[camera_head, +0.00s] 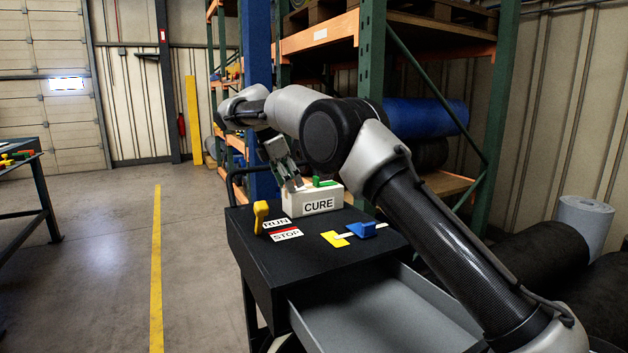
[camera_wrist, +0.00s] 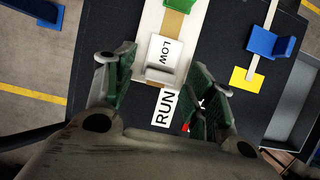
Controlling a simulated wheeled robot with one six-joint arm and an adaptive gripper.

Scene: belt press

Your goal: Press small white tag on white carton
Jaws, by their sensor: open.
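The white carton (camera_head: 299,206) stands at the back of the black bench top, with CURE on its front face and a green piece on its top. In the wrist view, a pale surface with a tan strip (camera_wrist: 174,22), which looks like the carton top, carries a small white tag (camera_wrist: 167,52) reading LOW. A small pale block lies at the tag's lower edge. My gripper (camera_head: 291,183) points down over the carton's left end. In the wrist view my gripper (camera_wrist: 158,85) has its fingers spread, nothing between the pads. I cannot tell whether it touches the carton.
RUN (camera_head: 276,224) and STOP (camera_head: 286,235) labels lie in front of the carton, beside a yellow lever (camera_head: 260,216). A blue lever (camera_head: 361,230) and yellow tag (camera_head: 334,239) are at right. An open grey drawer (camera_head: 385,310) juts out below.

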